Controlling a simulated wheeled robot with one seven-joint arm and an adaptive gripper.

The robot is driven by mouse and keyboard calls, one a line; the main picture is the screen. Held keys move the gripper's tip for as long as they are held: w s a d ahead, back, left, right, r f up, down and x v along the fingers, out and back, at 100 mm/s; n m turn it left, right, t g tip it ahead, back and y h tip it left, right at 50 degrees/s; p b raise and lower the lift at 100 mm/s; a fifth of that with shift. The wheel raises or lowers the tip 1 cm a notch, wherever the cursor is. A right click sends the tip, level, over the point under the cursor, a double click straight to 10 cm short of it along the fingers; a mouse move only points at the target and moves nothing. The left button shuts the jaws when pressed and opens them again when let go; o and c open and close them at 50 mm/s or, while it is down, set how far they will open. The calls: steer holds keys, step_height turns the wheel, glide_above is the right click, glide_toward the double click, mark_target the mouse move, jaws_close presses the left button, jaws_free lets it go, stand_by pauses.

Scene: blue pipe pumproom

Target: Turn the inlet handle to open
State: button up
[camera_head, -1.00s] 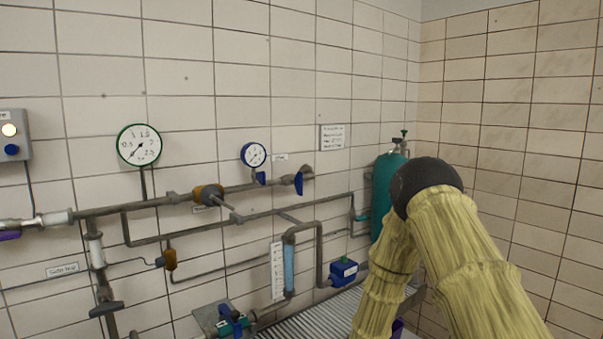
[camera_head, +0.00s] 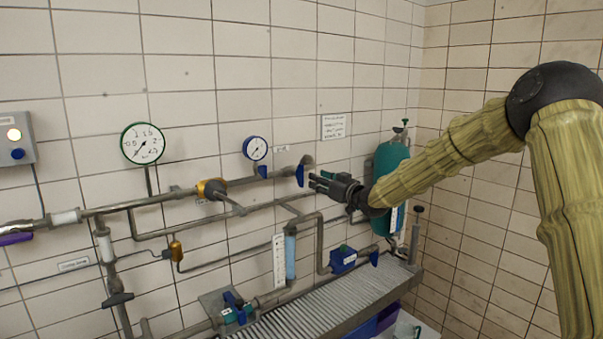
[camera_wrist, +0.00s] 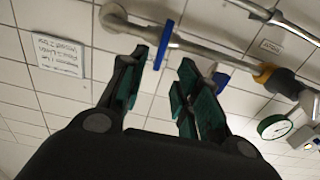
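A blue lever handle (camera_head: 300,175) hangs from the upper pipe close to where that pipe meets the wall; I take it for the inlet handle, though its label is too small to read. In the wrist view the blue handle (camera_wrist: 163,45) shows just beyond the fingertips, roughly between them, with the pipe behind. My gripper (camera_head: 314,181) points left in the head view, its tips just right of the handle. In the wrist view my gripper (camera_wrist: 162,75) has its fingers spread with nothing between them. I see no clear contact with the handle.
A blue-rimmed gauge (camera_head: 255,148) and a small blue handle (camera_head: 262,171) sit left of the handle. A yellow valve (camera_head: 211,189) is farther along the pipe. A teal tank (camera_head: 388,160) stands behind my gripper. A grated bench (camera_head: 330,304) lies below.

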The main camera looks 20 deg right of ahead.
mark_target(303, 174)
steer(key=shift+p+x, duration=2.25)
steer(key=shift+x, duration=2.9)
steer(key=shift+f, duration=0.15)
jaws_close()
